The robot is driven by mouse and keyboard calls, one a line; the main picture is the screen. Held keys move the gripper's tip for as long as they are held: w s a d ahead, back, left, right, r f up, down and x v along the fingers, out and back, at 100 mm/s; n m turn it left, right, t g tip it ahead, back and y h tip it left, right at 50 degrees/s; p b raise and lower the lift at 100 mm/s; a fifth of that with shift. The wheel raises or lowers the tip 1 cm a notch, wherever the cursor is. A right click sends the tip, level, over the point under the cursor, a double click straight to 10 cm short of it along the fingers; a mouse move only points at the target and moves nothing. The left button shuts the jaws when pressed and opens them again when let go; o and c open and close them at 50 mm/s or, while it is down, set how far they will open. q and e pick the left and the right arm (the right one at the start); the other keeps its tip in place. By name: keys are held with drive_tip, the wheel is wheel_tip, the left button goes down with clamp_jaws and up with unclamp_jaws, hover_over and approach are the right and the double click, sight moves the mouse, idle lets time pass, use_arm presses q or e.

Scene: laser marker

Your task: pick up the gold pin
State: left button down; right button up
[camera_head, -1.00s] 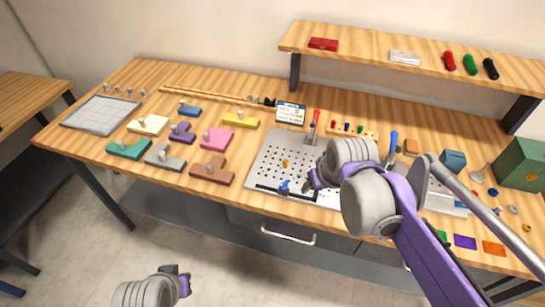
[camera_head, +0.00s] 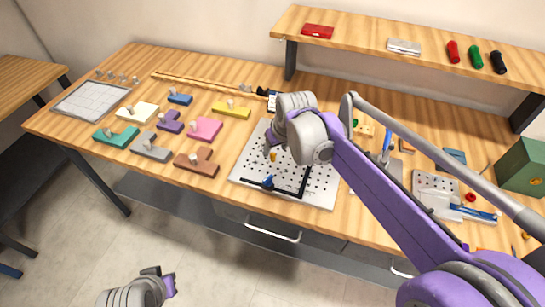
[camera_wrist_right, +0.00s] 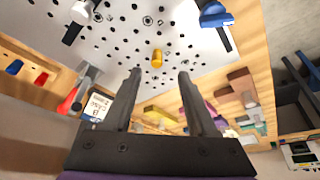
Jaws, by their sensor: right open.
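The gold pin (camera_head: 273,156) is a small yellow-gold cylinder on the white perforated plate (camera_head: 240,172). It looks upright, but I cannot tell if it sits in a hole. My right gripper (camera_head: 274,137) is over the plate, just behind the pin in the head view. In the right wrist view the gripper (camera_wrist_right: 160,74) is open and empty. The pin (camera_wrist_right: 157,58) shows just beyond its fingertips, between their lines, apart from both. My left gripper (camera_head: 164,282) is low at the bottom left, away from the table, and its jaws are unclear.
A blue clamp (camera_head: 268,182) and black bars stand at the plate's front edge. A red-handled clamp (camera_wrist_right: 72,98) is near my right gripper. Coloured blocks such as the pink one (camera_head: 205,129) lie left of the plate. A shelf (camera_head: 370,40) overhangs the back.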

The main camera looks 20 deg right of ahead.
sight(273, 154)
drive_tip(key=x, duration=0.5)
drive_tip(key=shift+w+d, duration=0.2)
clamp_jaws()
